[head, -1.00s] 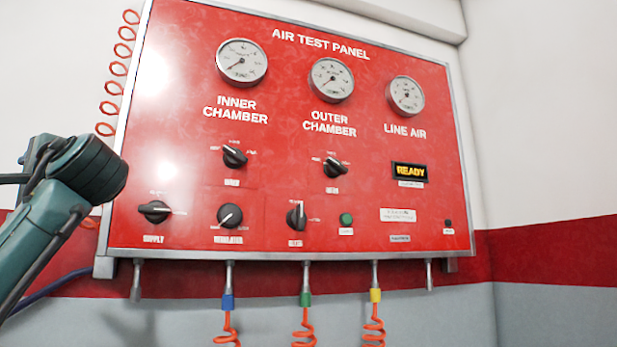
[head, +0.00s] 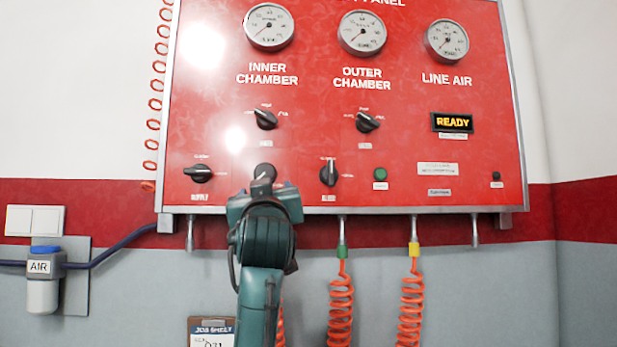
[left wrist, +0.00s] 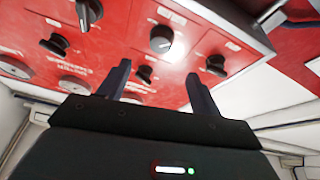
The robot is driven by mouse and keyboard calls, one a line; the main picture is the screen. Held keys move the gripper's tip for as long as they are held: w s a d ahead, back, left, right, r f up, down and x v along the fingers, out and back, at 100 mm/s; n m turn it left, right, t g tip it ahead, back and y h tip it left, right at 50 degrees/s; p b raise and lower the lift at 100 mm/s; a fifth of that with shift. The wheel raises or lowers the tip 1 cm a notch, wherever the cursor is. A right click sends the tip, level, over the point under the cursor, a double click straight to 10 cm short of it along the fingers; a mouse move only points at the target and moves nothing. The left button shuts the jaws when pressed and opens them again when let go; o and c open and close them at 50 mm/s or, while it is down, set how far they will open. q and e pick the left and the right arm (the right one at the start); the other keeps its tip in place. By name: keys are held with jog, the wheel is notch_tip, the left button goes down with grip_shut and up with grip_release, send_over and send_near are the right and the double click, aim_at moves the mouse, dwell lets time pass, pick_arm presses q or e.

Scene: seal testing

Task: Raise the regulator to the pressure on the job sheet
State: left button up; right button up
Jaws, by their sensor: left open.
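The regulator knob (head: 265,170), round and black with a white pointer line, sits in the bottom row of the red air test panel (head: 320,100). My left gripper (head: 264,190) is just below and in front of it in the head view, covering its label. In the left wrist view the knob (left wrist: 161,39) lies beyond the two open, empty fingers (left wrist: 159,69), apart from them. The job sheet (head: 212,332) hangs low on the wall, partly cut off; its pressure is not readable. The line air gauge (head: 447,41) is at upper right. My right gripper is not in view.
The supply knob (head: 198,173) is left of the regulator and another black knob (head: 329,173) is to its right. Orange coiled hoses (head: 341,310) hang below the panel. An air filter unit (head: 44,280) is on the left wall. The display (head: 452,122) reads READY.

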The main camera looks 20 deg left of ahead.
aim_at(265, 176)
pick_arm(q)
jog(key=p+x, duration=0.5)
jog(key=x, duration=0.7)
jog(key=shift+a+r, duration=0.1)
jog(key=shift+a, duration=0.1)
jog(key=shift+w+a, duration=0.1)
jog(key=shift+w, duration=0.1)
jog(key=shift+w+a+r+p, duration=0.1)
jog(key=shift+w+p, duration=0.1)
jog(key=shift+p, duration=0.1)
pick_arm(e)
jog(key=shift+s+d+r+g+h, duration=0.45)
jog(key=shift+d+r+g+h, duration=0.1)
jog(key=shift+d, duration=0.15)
pick_arm(q)
jog(key=shift+c, duration=0.3)
jog(key=c, duration=0.8)
